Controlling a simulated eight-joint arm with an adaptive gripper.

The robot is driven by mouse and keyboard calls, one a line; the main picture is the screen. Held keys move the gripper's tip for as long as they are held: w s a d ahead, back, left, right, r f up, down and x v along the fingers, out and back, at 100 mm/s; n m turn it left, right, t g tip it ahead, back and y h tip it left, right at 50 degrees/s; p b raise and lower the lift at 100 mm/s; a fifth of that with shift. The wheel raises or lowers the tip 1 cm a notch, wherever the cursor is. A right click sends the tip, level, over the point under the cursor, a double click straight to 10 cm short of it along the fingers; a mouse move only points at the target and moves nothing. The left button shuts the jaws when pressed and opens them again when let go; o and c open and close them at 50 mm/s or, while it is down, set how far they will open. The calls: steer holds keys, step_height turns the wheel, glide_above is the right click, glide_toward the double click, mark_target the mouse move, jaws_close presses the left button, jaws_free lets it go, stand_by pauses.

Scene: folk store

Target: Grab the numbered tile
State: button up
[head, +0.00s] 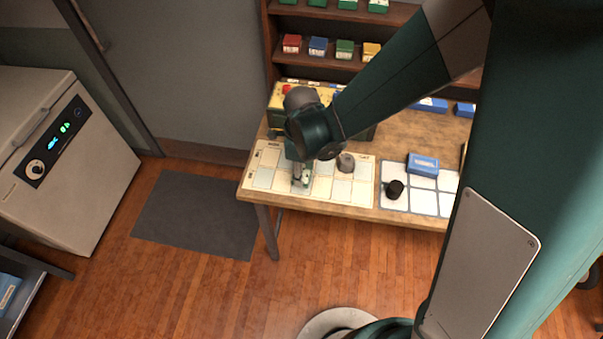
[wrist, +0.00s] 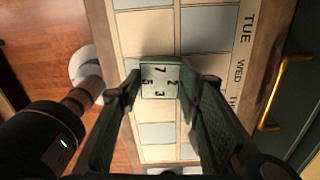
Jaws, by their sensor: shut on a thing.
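The numbered tile (wrist: 160,91) is a small pale square with dark digits, among them 7, 2, 5 and 3, and a green edge. In the wrist view it sits between the two fingertips of my gripper (wrist: 161,79), which is shut on it from both sides. In the head view my gripper (head: 302,176) points down over the cream weekday board (head: 262,178), near the table's front edge. The tile is small and partly hidden there. I cannot tell whether it touches the board.
A grey-brown lump (head: 345,162) stands on the board, right of my gripper. Farther right, a black cup (head: 395,189) and a blue box (head: 423,165) sit on a white grid mat (head: 396,206). A yellow-and-green case (head: 283,96) stands behind. The floor in front is open.

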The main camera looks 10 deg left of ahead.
step_height(320, 180, up, 10)
steer(key=p, duration=0.1)
steer(key=shift+f, duration=0.15)
stand_by(0.5)
